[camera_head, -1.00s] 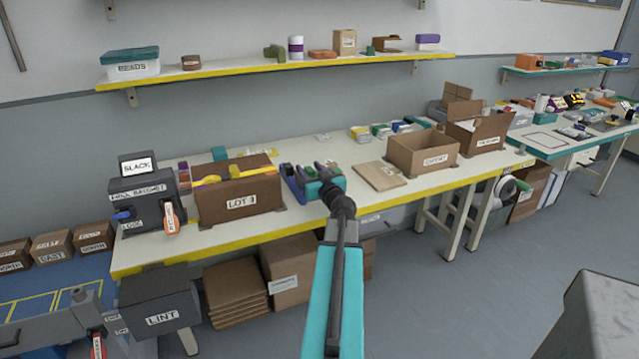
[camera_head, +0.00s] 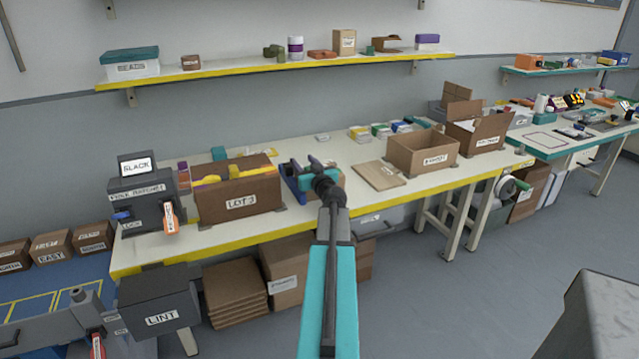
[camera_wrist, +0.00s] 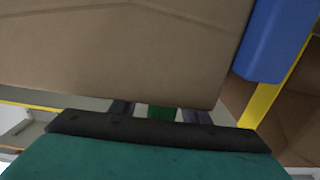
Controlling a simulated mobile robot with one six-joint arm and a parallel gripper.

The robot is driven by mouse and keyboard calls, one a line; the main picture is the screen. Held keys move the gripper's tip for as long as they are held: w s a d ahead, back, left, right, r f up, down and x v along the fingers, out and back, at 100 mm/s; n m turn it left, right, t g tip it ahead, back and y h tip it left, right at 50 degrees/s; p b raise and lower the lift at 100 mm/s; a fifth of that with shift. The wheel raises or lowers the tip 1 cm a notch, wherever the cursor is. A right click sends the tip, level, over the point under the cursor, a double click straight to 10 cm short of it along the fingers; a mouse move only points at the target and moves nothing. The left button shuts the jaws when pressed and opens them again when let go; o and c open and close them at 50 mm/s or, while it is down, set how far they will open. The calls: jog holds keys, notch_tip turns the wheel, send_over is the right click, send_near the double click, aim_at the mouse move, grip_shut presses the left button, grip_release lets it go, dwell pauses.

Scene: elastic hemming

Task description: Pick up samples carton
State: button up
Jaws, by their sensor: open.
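My gripper (camera_head: 305,166) is over the workbench, just right of the LOT 3 box, at a blue tray (camera_head: 291,186). Its jaws are open; in the wrist view the dark fingers (camera_wrist: 160,112) are apart, with a green patch showing between them. A plain brown cardboard surface (camera_wrist: 120,50) fills much of the wrist view, close to the gripper. A bit of brown (camera_head: 340,178) shows beside the gripper in the head view, mostly hidden by my arm. No label reading "samples" is legible, so I cannot tell which carton is the samples carton.
The brown LOT 3 box (camera_head: 238,190) stands left of the gripper. A flat brown board (camera_head: 378,176) lies to the right, then an open carton (camera_head: 423,152) and another with raised flaps (camera_head: 476,132). A yellow-edged shelf (camera_head: 250,72) runs above.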

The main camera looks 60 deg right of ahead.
dwell(0.4)
grip_shut()
dwell(1.3)
